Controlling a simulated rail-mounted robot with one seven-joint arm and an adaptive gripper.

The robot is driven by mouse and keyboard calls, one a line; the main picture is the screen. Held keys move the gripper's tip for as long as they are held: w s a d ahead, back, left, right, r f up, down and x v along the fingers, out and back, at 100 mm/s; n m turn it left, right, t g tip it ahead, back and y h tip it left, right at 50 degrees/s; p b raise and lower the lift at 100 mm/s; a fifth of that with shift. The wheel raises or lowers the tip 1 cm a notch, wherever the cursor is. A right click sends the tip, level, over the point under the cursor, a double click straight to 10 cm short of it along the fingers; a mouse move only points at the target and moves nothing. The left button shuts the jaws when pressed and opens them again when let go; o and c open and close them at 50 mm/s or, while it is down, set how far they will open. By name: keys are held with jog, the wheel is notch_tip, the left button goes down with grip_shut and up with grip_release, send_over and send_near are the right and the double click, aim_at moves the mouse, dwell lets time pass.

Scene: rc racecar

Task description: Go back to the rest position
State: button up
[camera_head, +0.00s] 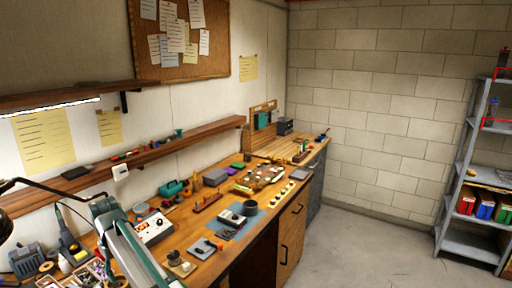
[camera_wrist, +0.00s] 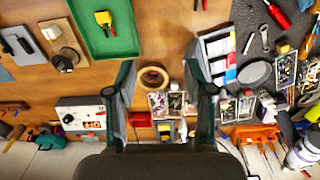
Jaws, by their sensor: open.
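My gripper (camera_wrist: 163,90) shows in the wrist view from above the cluttered workbench. Its two dark fingers stand wide apart with nothing held between them. A tape roll (camera_wrist: 153,77) and a small tray of parts (camera_wrist: 168,103) lie on the bench below the gap, apart from the fingers. In the head view, part of my arm (camera_head: 125,245) crosses the lower left over the wooden workbench (camera_head: 178,222). The fingertips are not visible in the head view.
A green tray (camera_wrist: 90,35) with a yellow-and-red tool lies on the bench. A control box (camera_head: 153,227), a desk lamp (camera_head: 40,188) and a wall shelf (camera_head: 150,153) are near my arm. The floor (camera_head: 365,245) is clear before the metal rack (camera_head: 465,150).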

jog(key=w+d+f+m, duration=0.2)
jog(key=d+f, duration=0.4)
jog(key=d, duration=0.5)
jog(key=w+d+f+m, duration=0.2)
jog(key=d+f, duration=0.4)
jog(key=d, duration=0.6)
jog(key=w+d+f+m, duration=0.2)
jog(key=d+f, duration=0.5)
jog(key=d, duration=0.4)
jog(key=s+d+f+m, duration=0.2)
jog(key=s+d+f, duration=0.15)
jog(key=d, duration=0.55)
jog(key=s+d+f+m, duration=0.25)
jog(key=s+d, duration=0.25)
jog(key=d, duration=0.4)
jog(key=s+d+f+m, duration=0.1)
jog(key=s+d+f, duration=0.3)
jog(key=d, duration=0.5)
jog(key=s+f+g+b, duration=0.7)
jog(key=s+f+b, duration=0.3)
jog(key=s+f, duration=1.9)
jog(key=shift+s+d+f, duration=0.2)
jog(key=shift+s+d, duration=0.2)
jog(key=shift+d, duration=0.05)
jog(key=shift+c, duration=0.3)
